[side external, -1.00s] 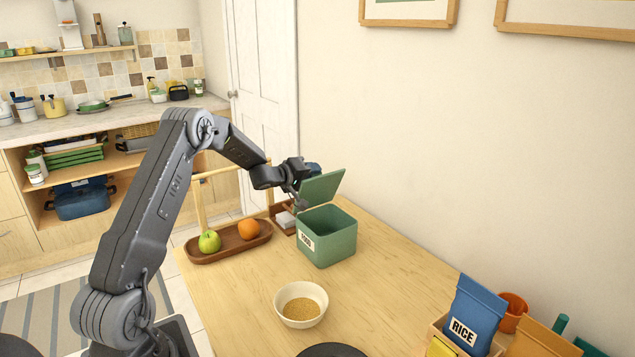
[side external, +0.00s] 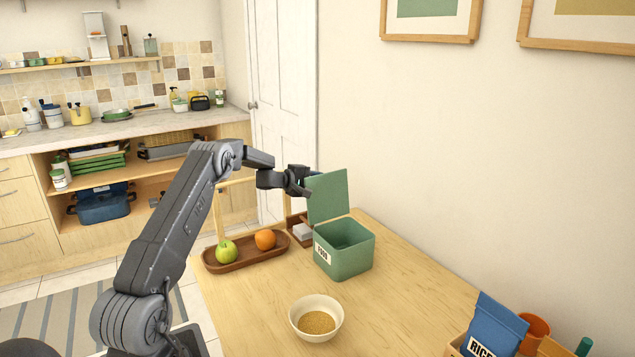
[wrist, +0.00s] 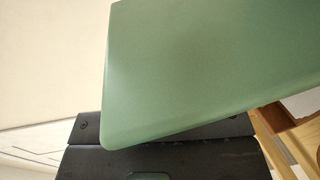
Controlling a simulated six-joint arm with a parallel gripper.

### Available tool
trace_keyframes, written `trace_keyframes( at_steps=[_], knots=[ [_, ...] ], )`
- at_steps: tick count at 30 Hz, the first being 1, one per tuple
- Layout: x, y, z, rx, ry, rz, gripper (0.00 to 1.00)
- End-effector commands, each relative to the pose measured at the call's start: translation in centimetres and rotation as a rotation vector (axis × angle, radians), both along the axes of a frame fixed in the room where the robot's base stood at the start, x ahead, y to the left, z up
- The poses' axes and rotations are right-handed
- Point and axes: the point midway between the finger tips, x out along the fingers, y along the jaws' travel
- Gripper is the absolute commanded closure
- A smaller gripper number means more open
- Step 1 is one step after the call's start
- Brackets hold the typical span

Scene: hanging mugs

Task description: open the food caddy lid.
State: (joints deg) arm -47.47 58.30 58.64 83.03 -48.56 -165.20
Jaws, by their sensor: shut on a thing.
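The green food caddy (side external: 345,262) stands on the wooden table with a white label on its front. Its lid (side external: 327,196) is swung up, close to upright, and the caddy's mouth is open. My gripper (side external: 304,188) is at the lid's left edge and is shut on it. In the wrist view the green lid (wrist: 210,70) fills much of the picture in front of the dark gripper parts. The fingertips are largely hidden by the lid there.
A brown wooden tray (side external: 222,266) with a green apple (side external: 227,250) and an orange (side external: 265,239) lies left of the caddy. A white bowl of grain (side external: 316,318) stands in front. A blue rice bag (side external: 494,325) is at the lower right. The table right of the caddy is clear.

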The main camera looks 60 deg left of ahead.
Motion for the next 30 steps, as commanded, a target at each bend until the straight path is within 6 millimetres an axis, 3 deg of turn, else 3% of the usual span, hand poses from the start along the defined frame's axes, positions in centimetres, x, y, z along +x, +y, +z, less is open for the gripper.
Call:
trace_keyframes(
  at_steps=[2,3,11,22,26,30],
  knots=[
    [0.1,-0.2,0.0,-0.002,0.000,-0.003,1.00],
    [0.1,-0.2,0.0,-0.002,0.000,-0.003,0.65],
    [0.1,-0.1,0.0,0.001,0.000,-0.002,0.40],
    [-0.8,0.0,0.2,0.000,0.000,0.000,0.39],
    [-2.7,0.1,0.7,0.000,0.000,0.002,0.39],
    [-5.8,0.2,1.4,0.002,-0.001,0.003,0.39]
  ],
)
